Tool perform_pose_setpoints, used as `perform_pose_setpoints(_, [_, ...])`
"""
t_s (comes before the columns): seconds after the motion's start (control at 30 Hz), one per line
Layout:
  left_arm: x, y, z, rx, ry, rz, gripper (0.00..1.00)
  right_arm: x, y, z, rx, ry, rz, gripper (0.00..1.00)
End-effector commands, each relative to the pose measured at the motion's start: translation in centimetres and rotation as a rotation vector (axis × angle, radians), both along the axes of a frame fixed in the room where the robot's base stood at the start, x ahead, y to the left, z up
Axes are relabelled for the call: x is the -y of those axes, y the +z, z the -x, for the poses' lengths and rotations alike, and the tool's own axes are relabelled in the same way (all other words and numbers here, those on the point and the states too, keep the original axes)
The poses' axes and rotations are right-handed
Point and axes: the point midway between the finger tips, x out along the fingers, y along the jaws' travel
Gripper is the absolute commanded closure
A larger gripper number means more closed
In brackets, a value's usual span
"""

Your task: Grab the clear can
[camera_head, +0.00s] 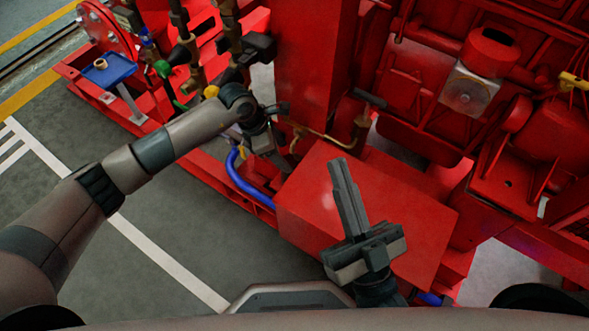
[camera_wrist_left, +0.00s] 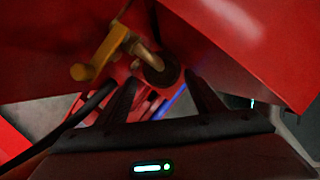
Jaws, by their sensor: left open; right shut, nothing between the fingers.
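I cannot make out a clear can in either view. My left gripper (camera_head: 278,146) is in among the pump parts, left of the large red box. In the left wrist view its two dark fingers (camera_wrist_left: 163,95) stand apart, with no can visible between them. A yellow lever with a round brass fitting (camera_wrist_left: 150,65) is just beyond the fingers. My right gripper (camera_head: 341,172) is over the red box with its fingers together and nothing held.
The red box (camera_head: 316,200) is at centre, with a blue hose (camera_head: 245,183) to its left. A blue tray (camera_head: 108,70) holding a small tan ring stands at upper left. Red engine parts (camera_head: 420,75) fill the right. The grey floor (camera_head: 150,280) is clear at lower left.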

Motion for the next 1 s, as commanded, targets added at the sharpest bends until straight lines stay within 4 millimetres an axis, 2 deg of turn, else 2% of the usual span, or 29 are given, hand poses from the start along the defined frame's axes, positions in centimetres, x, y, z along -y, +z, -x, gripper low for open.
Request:
perform_pose_setpoints(0.17, [0.1, -0.2, 0.0, -0.001, 0.001, 0.000, 0.39, 0.0, 0.0, 0.0, 0.004, -0.001, -0.001, 1.00])
perform_pose_setpoints(0.43, [0.8, -2.1, -0.1, -0.002, 0.001, 0.000, 0.39, 0.6, 0.9, -0.2, 0.057, -0.011, -0.014, 1.00])
perform_pose_setpoints(0.8, [0.9, -2.3, -0.1, -0.001, 0.001, 0.000, 0.39, 0.7, 1.2, -0.3, 0.069, -0.013, -0.017, 1.00])
perform_pose_setpoints(1.0, [1.6, -4.1, 0.1, -0.003, 0.001, 0.003, 0.39, 1.0, 1.2, -0.1, 0.095, -0.019, -0.026, 1.00])
